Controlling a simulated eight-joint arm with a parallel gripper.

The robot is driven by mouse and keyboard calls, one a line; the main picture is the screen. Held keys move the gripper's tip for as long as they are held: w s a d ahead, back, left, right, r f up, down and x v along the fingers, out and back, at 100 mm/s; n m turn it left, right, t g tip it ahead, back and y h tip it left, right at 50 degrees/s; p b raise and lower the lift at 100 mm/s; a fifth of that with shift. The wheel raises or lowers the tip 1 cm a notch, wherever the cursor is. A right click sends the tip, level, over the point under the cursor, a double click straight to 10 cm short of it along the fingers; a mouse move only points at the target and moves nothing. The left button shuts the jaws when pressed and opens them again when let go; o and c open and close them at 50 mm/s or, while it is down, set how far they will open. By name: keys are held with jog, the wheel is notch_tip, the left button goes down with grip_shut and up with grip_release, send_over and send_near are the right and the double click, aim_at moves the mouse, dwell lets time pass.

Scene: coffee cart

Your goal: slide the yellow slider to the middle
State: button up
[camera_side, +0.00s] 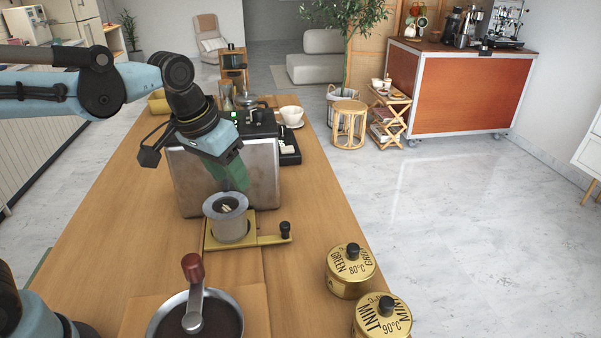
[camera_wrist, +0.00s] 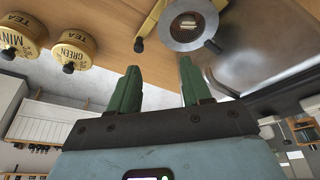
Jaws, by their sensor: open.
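The yellow slider (camera_side: 264,240) is a flat bar on the wooden counter with a black knob (camera_side: 285,229) standing at its right end. A grey metal cup (camera_side: 230,226) with something small and pale inside sits at the slider's left part. In the wrist view the slider (camera_wrist: 151,19) shows at the top, with its knob at the near end and the round cup (camera_wrist: 187,22) beside it. My gripper (camera_side: 235,184) is open, with green fingers, above and behind the cup, up and left of the knob. In the wrist view my gripper (camera_wrist: 159,66) has nothing between its fingers.
A large metal box (camera_side: 187,182) stands right behind the cup. A grinder with a red-knobbed crank (camera_side: 192,268) is at the front. Two gold tea tins, green (camera_side: 350,280) and mint (camera_side: 370,321), stand at the front right. Counter between slider and tins is clear.

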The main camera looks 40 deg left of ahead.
aim_at(285, 223)
jog(key=w+d+f+g, duration=0.35)
jog(key=w+d, duration=0.25)
jog(key=w, duration=0.2)
notch_tip(285, 223, down, 12)
jog(key=shift+a+r, duration=0.1)
jog(key=shift+r, duration=0.1)
dwell(0.4)
grip_shut()
